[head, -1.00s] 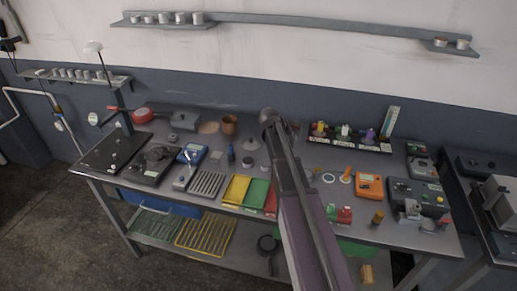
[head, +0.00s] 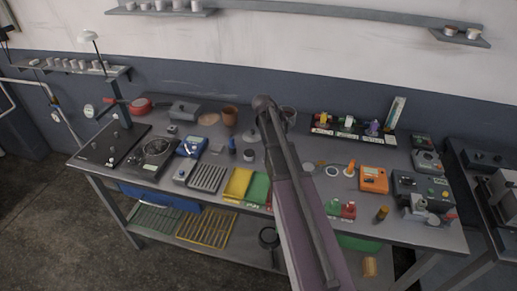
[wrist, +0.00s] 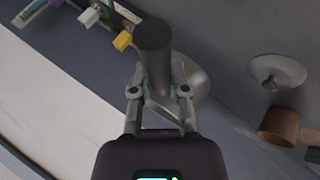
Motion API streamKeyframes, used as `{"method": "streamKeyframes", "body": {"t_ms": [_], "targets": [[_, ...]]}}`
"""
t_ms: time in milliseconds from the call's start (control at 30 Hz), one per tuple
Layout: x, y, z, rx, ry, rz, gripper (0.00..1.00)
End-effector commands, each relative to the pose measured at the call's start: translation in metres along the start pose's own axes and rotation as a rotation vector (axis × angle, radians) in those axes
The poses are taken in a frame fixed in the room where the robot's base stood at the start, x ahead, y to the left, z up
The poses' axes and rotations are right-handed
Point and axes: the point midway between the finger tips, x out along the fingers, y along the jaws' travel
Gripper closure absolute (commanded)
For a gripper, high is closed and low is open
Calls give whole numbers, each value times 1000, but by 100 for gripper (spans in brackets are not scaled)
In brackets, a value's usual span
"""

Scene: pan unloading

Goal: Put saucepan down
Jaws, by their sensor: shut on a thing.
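The saucepan (wrist: 192,80) is grey metal with a thick dark handle (wrist: 153,48) and shows in the wrist view, just beyond my fingers. My gripper (wrist: 158,91) is shut on the saucepan, with a finger on each side near the base of the handle. In the head view my arm hides the gripper and most of the saucepan. I cannot tell whether the saucepan touches the workbench (head: 215,148).
A pale lid (wrist: 277,71) and a brown pot (wrist: 279,127) stand to the right in the wrist view. A rack (head: 350,135) of coloured items and an orange device (head: 373,179) are to the right.

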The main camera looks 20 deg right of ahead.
Motion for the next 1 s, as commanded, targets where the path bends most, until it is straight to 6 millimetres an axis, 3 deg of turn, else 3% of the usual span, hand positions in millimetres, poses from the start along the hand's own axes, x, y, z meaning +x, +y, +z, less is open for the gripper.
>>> {"method": "streamKeyframes", "body": {"t_ms": [267, 500, 700, 833, 1000], "targets": [[-13, -31, 45, 31, -30, 9, 100], [-37, -76, 116, 88, -76, 35, 100], [-54, -100, 164, 133, -106, 60, 100], [-60, -106, 178, 150, -116, 71, 100], [-62, -107, 180, 156, -120, 75, 100]]}}
